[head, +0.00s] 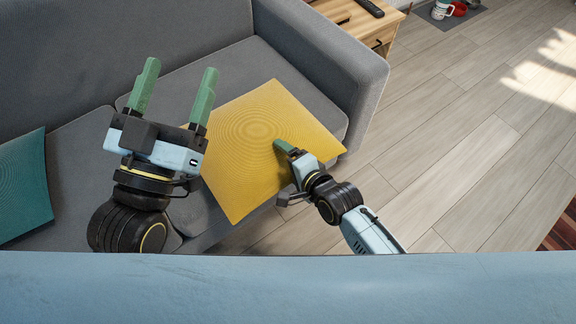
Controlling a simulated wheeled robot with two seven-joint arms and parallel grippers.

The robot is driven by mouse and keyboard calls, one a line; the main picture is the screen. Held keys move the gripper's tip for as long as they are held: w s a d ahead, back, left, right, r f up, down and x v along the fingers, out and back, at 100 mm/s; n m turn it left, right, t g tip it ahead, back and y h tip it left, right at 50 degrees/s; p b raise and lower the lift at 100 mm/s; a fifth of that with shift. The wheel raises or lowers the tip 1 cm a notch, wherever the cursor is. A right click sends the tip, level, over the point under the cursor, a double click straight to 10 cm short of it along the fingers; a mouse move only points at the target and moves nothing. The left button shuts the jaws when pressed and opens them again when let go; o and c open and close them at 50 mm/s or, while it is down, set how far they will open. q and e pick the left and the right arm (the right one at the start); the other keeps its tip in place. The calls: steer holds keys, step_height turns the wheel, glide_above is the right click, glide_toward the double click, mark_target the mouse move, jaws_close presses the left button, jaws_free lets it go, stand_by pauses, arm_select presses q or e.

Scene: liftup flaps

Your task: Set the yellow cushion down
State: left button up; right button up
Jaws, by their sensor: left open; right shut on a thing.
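The yellow cushion (245,125) is a flat square with a ring pattern, over the right seat of the grey sofa (190,85). Its front corner reaches past the seat's front edge. I cannot tell whether it touches the seat. My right gripper (284,172) is shut on the yellow cushion near its lower right edge; one green finger shows on top and the other is mostly hidden. My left gripper (178,92) is open and empty, its two green fingers pointing up the picture, left of the cushion.
A teal cushion (24,190) lies on the sofa's left part. The sofa's right armrest (335,75) stands beside the yellow cushion. A wooden side table (375,28) holds a dark remote (371,8). The wooden floor (470,150) at right is clear.

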arm_select(q)
steer(key=shift+s+r+t+h+b, duration=0.15)
steer(key=shift+s+r+t, duration=0.15)
steer(key=shift+r+t, duration=0.25)
steer(key=shift+s+r+t+h+b, duration=0.15)
steer(key=shift+s+r+t, duration=0.15)
steer(key=shift+r+t, duration=0.2)
arm_select(e)
steer(key=shift+f, duration=0.75)
steer(key=o, duration=1.1)
